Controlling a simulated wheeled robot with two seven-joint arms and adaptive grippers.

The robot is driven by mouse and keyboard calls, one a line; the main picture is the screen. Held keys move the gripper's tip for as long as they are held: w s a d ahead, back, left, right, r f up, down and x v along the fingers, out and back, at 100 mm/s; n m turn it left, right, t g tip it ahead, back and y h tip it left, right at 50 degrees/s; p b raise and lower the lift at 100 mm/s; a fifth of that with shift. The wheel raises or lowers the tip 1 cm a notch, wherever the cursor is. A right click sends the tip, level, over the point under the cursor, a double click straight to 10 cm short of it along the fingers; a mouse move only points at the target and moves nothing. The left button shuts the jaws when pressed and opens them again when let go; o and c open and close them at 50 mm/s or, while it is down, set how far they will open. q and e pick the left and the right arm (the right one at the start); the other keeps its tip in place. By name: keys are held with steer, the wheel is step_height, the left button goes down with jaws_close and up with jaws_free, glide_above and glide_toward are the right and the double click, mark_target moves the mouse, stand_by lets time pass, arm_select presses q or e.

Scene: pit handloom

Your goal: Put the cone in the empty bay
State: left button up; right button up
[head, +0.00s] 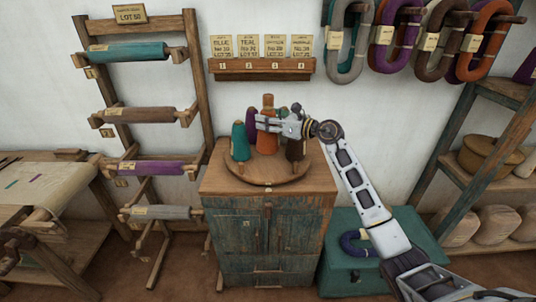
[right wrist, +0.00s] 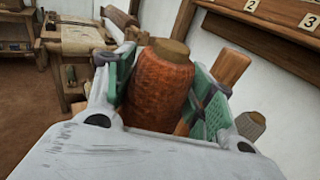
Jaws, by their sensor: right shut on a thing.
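My right gripper (head: 268,123) reaches in from the right over the round wooden stand (head: 265,184) on the cabinet. It is shut on an orange cone (head: 267,144) with a tan top. In the right wrist view the orange cone (right wrist: 160,85) stands between the two green-padded fingers. A teal cone (head: 240,143) stands on the left of the stand, with a purple cone (head: 251,122) behind it. A dark brown cone (head: 294,148) is on the right, partly covered by the gripper. I cannot make out an empty bay. My left gripper is out of view.
The blue-green cabinet (head: 268,240) carries the stand. A card rack (head: 262,68) hangs on the wall behind. A roller rack (head: 150,115) stands left, shelves (head: 490,150) right. A teal box (head: 375,255) with a dark blue loop is below my right arm.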

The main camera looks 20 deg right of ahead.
mark_target(269, 141)
steer(key=shift+f, duration=2.65)
steer(key=shift+f, duration=1.95)
steer(key=o, duration=1.5)
